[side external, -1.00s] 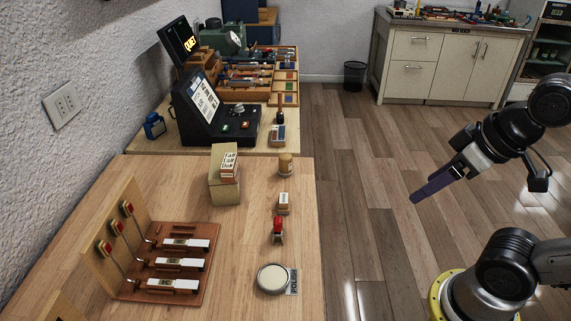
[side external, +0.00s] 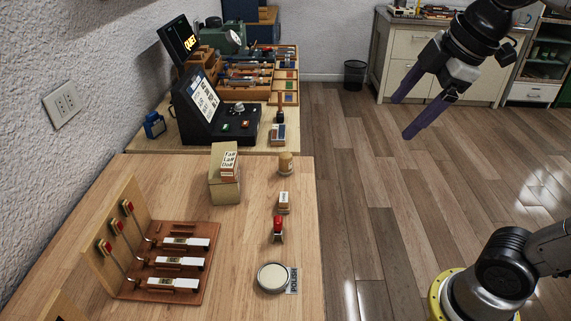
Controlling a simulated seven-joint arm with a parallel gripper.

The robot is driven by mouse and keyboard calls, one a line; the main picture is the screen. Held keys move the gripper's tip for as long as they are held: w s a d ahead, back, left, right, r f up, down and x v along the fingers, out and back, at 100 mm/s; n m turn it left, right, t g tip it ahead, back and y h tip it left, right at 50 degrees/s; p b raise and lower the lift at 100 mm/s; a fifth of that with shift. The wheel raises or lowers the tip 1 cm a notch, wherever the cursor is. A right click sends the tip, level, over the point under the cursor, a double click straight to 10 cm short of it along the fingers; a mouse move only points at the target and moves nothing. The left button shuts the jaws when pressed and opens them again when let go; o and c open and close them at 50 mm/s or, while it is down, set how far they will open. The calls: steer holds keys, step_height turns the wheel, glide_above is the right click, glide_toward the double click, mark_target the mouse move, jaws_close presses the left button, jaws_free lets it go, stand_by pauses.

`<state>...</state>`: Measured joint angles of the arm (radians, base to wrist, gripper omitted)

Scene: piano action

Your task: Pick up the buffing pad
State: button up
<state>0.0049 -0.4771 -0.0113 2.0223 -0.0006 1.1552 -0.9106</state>
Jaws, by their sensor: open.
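My gripper (side external: 403,117) is open and empty, with two purple fingers pointing down and left. It hangs high over the floor, right of the near wooden table (side external: 120,190). No item is plainly marked as the buffing pad. Near the table's right edge stand a round cream-topped disc with a grey rim (side external: 272,278), a red-topped tool (side external: 278,228), a small block with a white label (side external: 284,202) and a tan cylinder (side external: 286,163). I cannot tell which of these is the pad. All stand apart from my gripper.
A piano action model (side external: 165,265) with hammers stands at the table's left. A card box (side external: 225,188) stands near the back. A black console (side external: 215,115) and trays are on the farther bench. The table's middle is clear between model and small items.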

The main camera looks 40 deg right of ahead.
steer(key=w+r+n, duration=0.3)
steer(key=w, duration=0.4)
steer(key=n+g, duration=0.4)
steer(key=n, duration=0.2)
glide_above(285, 154)
steer(key=a, duration=0.1)
step_height(285, 154, down, 14)
steer(key=r, duration=0.1)
steer(key=shift+g, duration=0.7)
step_height(285, 154, down, 14)
steer(key=shift+w+d+r, duration=0.1)
steer(key=shift+d, duration=0.05)
steer(key=shift+d+f, duration=0.15)
steer(key=shift+f, duration=1.4)
steer(key=shift+d+f, duration=0.15)
steer(key=shift+f, duration=1.4)
jaws_close()
